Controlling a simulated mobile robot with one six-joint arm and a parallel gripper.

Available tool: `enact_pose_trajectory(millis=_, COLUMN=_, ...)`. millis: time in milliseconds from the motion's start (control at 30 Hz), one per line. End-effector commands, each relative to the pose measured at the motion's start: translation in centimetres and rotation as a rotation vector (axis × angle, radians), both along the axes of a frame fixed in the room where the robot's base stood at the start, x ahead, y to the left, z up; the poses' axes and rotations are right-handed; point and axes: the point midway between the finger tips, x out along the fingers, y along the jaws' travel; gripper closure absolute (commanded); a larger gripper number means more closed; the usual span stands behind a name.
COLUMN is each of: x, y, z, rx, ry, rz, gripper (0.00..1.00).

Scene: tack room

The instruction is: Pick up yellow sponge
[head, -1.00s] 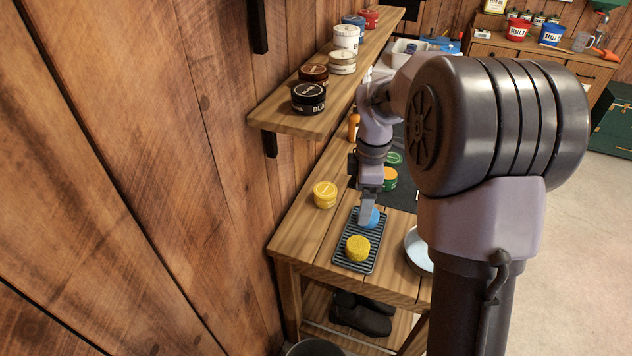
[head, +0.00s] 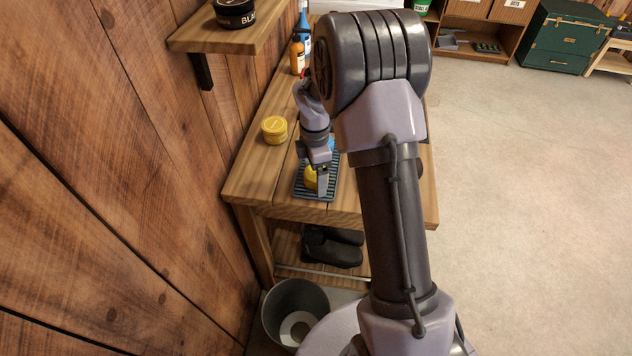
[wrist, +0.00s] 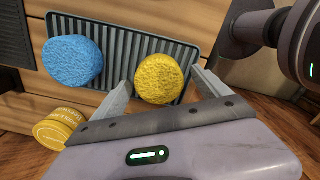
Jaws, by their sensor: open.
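The round yellow sponge (wrist: 159,78) lies on a dark ribbed tray (wrist: 197,52) in the wrist view. My gripper (wrist: 163,84) is open, with one finger to each side of the sponge. I cannot tell whether the fingers touch it. A round blue sponge (wrist: 73,52) lies on the same tray to the left.
A yellow tin (head: 274,130) stands on the wooden bench (head: 250,178) left of the tray. A shelf (head: 222,42) with a black tin (head: 235,12) juts from the wall above. Boots (head: 330,248) and a bucket (head: 296,310) are below.

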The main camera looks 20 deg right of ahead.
Motion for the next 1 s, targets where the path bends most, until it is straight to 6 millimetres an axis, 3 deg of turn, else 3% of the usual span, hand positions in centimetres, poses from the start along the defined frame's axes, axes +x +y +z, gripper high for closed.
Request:
enact_pose_trajectory(millis=200, x=0.0, y=0.0, z=-0.4, rx=0.0, ry=-0.002, rz=-0.001, gripper=0.13)
enact_pose_trajectory(millis=567, x=0.0, y=0.0, z=-0.4, rx=0.0, ry=-0.001, rz=0.0, gripper=0.84)
enact_pose_trajectory(millis=833, x=0.0, y=0.0, z=0.1, rx=0.0, ry=-0.002, rz=0.0, gripper=0.84)
enact_pose_trajectory(millis=1000, x=0.1, y=0.0, z=2.5, rx=0.0, ry=-0.002, rz=0.0, gripper=0.84)
